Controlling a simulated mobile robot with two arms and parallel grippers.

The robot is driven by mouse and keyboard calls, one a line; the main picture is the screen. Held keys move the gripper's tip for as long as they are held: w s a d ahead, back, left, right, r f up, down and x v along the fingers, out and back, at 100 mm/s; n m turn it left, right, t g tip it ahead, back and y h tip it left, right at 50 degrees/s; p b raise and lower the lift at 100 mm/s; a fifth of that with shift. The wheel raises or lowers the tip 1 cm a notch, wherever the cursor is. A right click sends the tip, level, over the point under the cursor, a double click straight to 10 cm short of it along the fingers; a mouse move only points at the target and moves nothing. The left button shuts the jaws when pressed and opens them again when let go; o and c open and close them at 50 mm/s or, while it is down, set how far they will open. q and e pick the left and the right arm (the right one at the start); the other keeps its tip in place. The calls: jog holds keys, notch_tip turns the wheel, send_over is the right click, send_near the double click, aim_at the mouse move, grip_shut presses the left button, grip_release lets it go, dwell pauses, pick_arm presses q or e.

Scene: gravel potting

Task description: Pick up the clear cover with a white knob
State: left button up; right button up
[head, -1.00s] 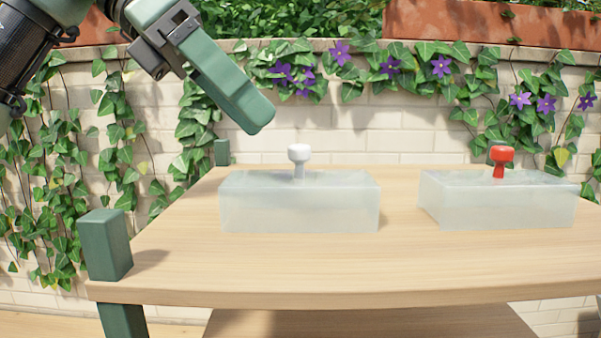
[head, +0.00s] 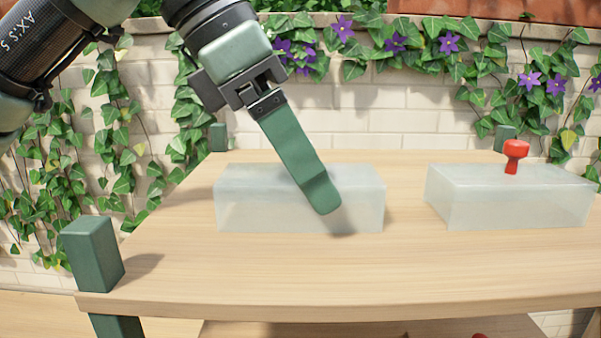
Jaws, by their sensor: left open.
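The clear cover (head: 238,200), a frosted see-through box, stands on the left half of the wooden table. Its white knob is hidden now behind my left gripper (head: 322,195). The left gripper reaches down from the upper left, with its green finger in front of the cover's middle and right part. Only one finger shows clearly; the other is hidden in line with it. The gripper is open, and no hold on the knob shows. Whether it touches the cover I cannot tell. My right gripper is out of view.
A second clear cover (head: 510,200) with a red knob (head: 515,155) stands on the right. A green post (head: 92,253) rises at the table's front left corner. The table's front strip (head: 330,270) is bare. A white brick wall with ivy is behind.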

pick_arm(q)
jog(key=shift+s, duration=0.15)
jog(key=c, duration=1.5)
jog(key=shift+c, duration=0.2)
notch_tip(320, 180, up, 10)
jog(key=shift+b, duration=0.3)
